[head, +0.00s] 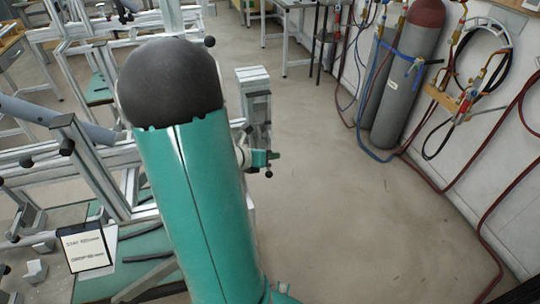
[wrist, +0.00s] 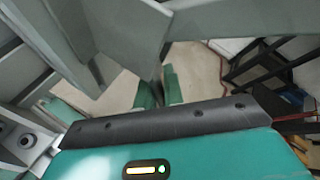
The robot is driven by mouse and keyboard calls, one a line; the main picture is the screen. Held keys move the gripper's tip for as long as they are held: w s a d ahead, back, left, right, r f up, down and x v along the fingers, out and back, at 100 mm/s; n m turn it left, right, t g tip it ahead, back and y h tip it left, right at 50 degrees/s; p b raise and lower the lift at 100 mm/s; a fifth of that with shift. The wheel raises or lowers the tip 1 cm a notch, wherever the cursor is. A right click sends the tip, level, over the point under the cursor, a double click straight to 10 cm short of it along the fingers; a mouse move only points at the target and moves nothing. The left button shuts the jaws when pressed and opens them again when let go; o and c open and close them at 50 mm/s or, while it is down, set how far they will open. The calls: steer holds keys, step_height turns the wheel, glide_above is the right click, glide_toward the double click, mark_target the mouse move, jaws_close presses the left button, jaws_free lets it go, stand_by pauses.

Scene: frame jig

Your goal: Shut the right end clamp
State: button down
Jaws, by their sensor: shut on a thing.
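My gripper's two green fingertips (wrist: 158,92) show in the wrist view beyond the dark edge of my gripper body. They are closed on a narrow grey part between them, perhaps the clamp's handle. Its far end is hidden by a grey metal plate (wrist: 128,30). In the head view, a grey upright block (head: 256,100) stands at the right end of the jig frame, just right of my arm. Beside its lower part is a small green piece (head: 262,159) with dark knobs. I cannot tell whether the clamp is open or shut. My arm hides much of this area.
The aluminium jig frame (head: 95,165) fills the left, with dark-knobbed parts and a grey tube (head: 55,120). Grey gas cylinders (head: 400,85) and hoses line the right wall. The floor between is clear.

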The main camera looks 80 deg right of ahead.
steer(key=c, duration=1.8)
jaws_free()
steer(key=v, duration=1.4)
